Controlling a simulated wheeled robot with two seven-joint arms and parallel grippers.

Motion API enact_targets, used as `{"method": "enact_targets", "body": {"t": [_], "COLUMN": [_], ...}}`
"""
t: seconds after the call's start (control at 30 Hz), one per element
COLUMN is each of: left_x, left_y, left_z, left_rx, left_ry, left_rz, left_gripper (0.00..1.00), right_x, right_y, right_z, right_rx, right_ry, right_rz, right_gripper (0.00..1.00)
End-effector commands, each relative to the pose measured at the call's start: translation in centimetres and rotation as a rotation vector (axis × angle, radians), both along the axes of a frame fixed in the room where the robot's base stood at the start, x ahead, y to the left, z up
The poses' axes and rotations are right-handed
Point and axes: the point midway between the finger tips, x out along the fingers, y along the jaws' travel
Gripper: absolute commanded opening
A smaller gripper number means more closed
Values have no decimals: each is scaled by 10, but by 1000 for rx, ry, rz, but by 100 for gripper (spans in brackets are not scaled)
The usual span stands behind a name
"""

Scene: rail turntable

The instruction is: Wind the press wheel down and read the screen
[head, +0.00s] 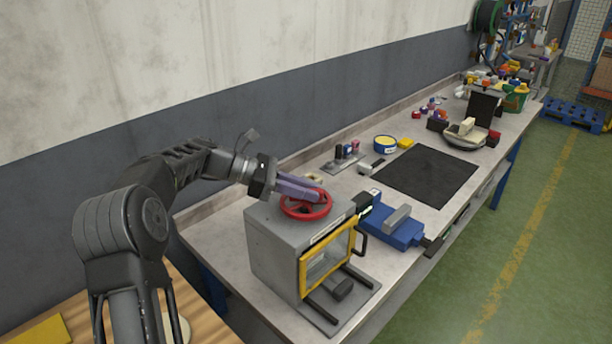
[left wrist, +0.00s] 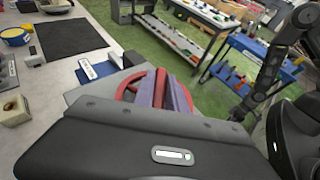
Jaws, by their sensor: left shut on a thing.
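The press (head: 276,247) is a grey box with a yellow-framed clear front door (head: 327,262), standing at the near end of the bench. Its red wheel (head: 321,211) lies flat on top and also shows in the left wrist view (left wrist: 127,91). My left gripper (head: 305,194), with purple fingers, is shut on the wheel's rim; the fingers hide part of the wheel. A small dark screen with a green patch (head: 364,209) is beside the press; I cannot read it. A dark arm of mine shows at the right of the left wrist view; its gripper end is too small to judge.
A blue vise (head: 395,231) sits right of the press. Beyond it lie a black mat (head: 428,174), a blue tape roll (head: 385,144) and a pale tray (head: 466,136). Several small items crowd the far end. The wall runs along the bench's back; the green floor in front is open.

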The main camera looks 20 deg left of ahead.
Motion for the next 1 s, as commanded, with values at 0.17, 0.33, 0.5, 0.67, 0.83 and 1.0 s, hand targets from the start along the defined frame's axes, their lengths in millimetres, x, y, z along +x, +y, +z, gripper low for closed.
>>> {"method": "enact_targets", "body": {"t": [0.17, 0.33, 0.5, 0.67, 0.83, 1.0], "left_x": [0, 0, 0, 0, 0, 0], "left_y": [1, 1, 1, 0, 0, 0], "left_z": [0, 0, 0, 0, 0, 0], "left_rx": [2, 2, 2, 2, 2, 0], "left_ry": [-1, -2, -2, -1, -1, 0], "left_rz": [-9, -10, -9, -9, -9, -10], "left_gripper": [0, 0, 21, 34, 38, 38], "right_x": [0, 0, 0, 0, 0, 0], "right_y": [-1, -1, -1, -1, -1, -1], "right_z": [5, 4, 4, 4, 4, 4], "right_rx": [-2, -2, -2, -2, -2, -2], "right_ry": [2, 2, 2, 2, 2, 2], "right_rz": [-1, -1, -1, -1, -1, -1], "right_gripper": [36, 36, 36, 36, 36, 36]}}
